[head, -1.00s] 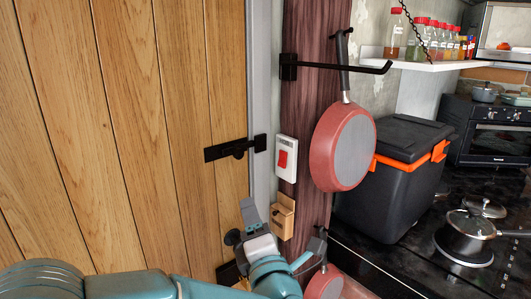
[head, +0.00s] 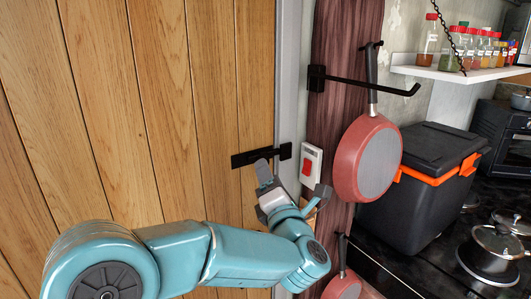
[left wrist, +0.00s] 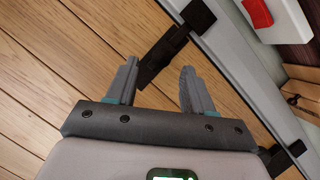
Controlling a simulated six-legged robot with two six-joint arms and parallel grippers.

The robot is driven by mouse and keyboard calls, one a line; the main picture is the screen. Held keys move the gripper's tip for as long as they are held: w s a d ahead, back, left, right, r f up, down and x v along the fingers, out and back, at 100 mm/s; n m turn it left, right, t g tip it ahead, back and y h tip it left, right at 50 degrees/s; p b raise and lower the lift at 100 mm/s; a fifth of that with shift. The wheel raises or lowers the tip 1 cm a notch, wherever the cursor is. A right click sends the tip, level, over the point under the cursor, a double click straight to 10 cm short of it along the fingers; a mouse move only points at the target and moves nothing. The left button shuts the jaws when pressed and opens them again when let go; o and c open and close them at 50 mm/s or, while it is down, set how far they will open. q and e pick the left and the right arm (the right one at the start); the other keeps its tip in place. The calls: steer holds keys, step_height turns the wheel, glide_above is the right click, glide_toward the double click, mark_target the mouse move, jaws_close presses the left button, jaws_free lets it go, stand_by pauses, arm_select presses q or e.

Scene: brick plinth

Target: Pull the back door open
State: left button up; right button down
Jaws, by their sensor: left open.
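The back door (head: 160,90) is made of light vertical wooden planks and fills the left of the head view. It looks closed against its grey frame (head: 287,70). A black latch (head: 246,158) crosses the door's right edge. My left gripper (head: 268,172) is in front of that edge, just below the latch in the head view, and partly covers the door there. In the left wrist view my left gripper (left wrist: 156,70) is open, with the black latch (left wrist: 160,62) seen between and beyond its fingers. I cannot tell whether they touch. My right gripper is not in view.
Right of the frame are a red-and-white switch (head: 311,163) and a red pan (head: 367,158) hanging from a black hook (head: 385,85). A black box with orange trim (head: 420,195) and a pot (head: 497,250) stand on the dark counter at the right.

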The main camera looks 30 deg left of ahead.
mark_target(270, 157)
arm_select(q)
steer(key=p+x, duration=0.1)
steer(key=x, duration=0.4)
steer(key=shift+w+r+p, duration=0.1)
steer(key=shift+w+p, duration=0.1)
steer(key=shift+p, duration=0.15)
jaws_close()
